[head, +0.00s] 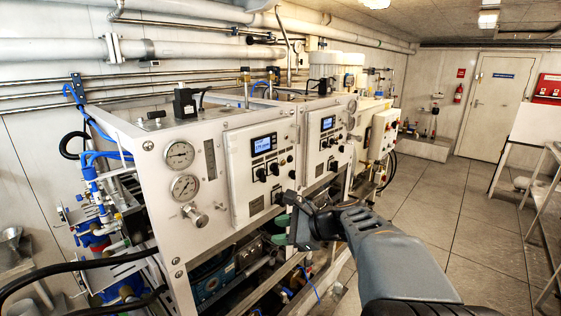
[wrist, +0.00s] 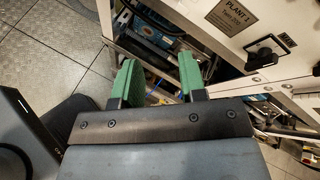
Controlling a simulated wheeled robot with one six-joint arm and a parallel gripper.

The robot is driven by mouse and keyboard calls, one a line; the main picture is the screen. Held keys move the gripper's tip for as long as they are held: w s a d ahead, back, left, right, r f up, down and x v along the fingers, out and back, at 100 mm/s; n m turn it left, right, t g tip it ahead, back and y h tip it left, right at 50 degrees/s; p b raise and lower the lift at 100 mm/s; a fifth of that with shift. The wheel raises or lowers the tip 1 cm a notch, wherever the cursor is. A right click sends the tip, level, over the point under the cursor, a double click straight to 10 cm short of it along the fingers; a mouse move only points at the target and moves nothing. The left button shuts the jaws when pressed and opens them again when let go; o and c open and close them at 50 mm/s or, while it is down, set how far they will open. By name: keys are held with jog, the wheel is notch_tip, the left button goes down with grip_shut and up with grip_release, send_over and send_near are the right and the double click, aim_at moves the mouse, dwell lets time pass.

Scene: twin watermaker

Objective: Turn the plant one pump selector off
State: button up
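The near white control panel (head: 258,180) has a lit display (head: 262,144) and two black selector knobs, a left one (head: 261,175) and a right one (head: 275,168). I cannot read which is the pump selector or its position. In the wrist view a "PLANT 1" label (wrist: 232,15) is on a white face, with a black handle-like part (wrist: 268,48) beside it. My gripper (head: 285,227) is in front of the panel's lower right edge, below the knobs. In the wrist view its green fingers (wrist: 160,80) are apart with nothing between them.
A second panel with a display (head: 328,123) is farther right on the same machine. Two gauges (head: 182,170) and a metal valve knob (head: 196,215) are at the left. Pipes and hoses show below the panels. The tiled floor (head: 430,215) to the right is clear.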

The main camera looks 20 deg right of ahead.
aim_at(276, 169)
jog(key=w+d+r+m+t+p, duration=0.2)
jog(key=w+d+r+m+t, duration=0.2)
jog(key=d+r+m+t, duration=0.6)
jog(key=shift+w+a+f+n+g+h+p, duration=0.15)
jog(key=shift+w+a+g+p, duration=0.35)
jog(key=shift+w, duration=1.55)
jog(key=shift+w+a+f+n+g+h+p, duration=0.1)
jog(key=shift+w+a+f+g+p, duration=0.35)
jog(key=shift+w, duration=1.6)
jog(key=shift+w+a+f+n+g+h+p, duration=0.15)
jog(key=shift+w+a+g+p, duration=0.5)
jog(key=shift+w, duration=1.4)
jog(key=shift+a+r, duration=0.1)
jog(key=shift+c, duration=0.4)
grip_shut()
